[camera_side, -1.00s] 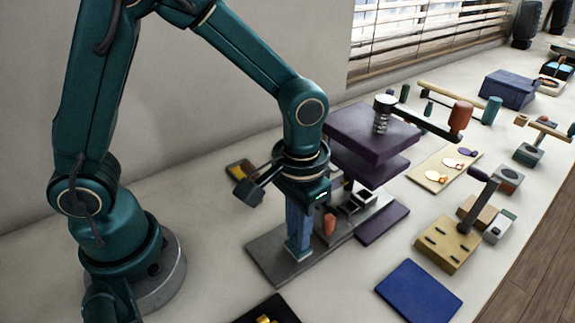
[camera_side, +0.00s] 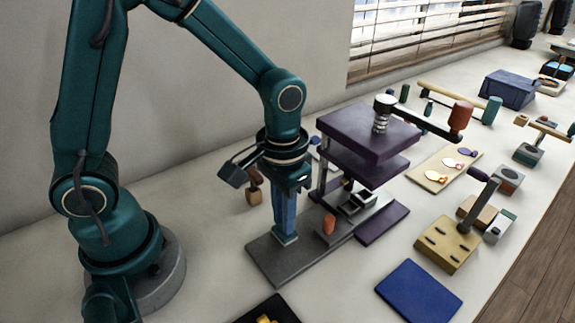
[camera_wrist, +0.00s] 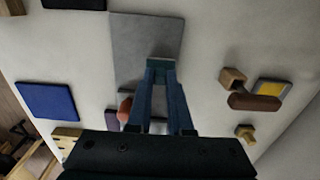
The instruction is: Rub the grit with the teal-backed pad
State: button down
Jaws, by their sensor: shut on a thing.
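My gripper (camera_side: 286,236) points down over the grey metal plate (camera_side: 262,262), toward its back left part. Its long blue fingers are shut on the teal-backed pad (camera_wrist: 160,64), whose teal top shows between the fingertips in the wrist view. The plate also shows in the wrist view (camera_wrist: 135,38), bare around the pad. I cannot make out any grit; the pad's underside is hidden.
A purple press (camera_side: 365,140) with a red-knobbed lever stands right of my gripper. An orange knob (camera_side: 328,225) stands close by on the plate. A wooden block (camera_side: 253,191) stands behind. A blue mat (camera_side: 418,290) and black tray (camera_side: 268,308) lie in front.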

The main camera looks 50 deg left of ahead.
jog(key=shift+d, duration=2.2)
jog(key=shift+a+f, duration=0.1)
jog(key=shift+a, duration=2.15)
jog(key=shift+r, duration=1.05)
jog(key=shift+r, duration=0.1)
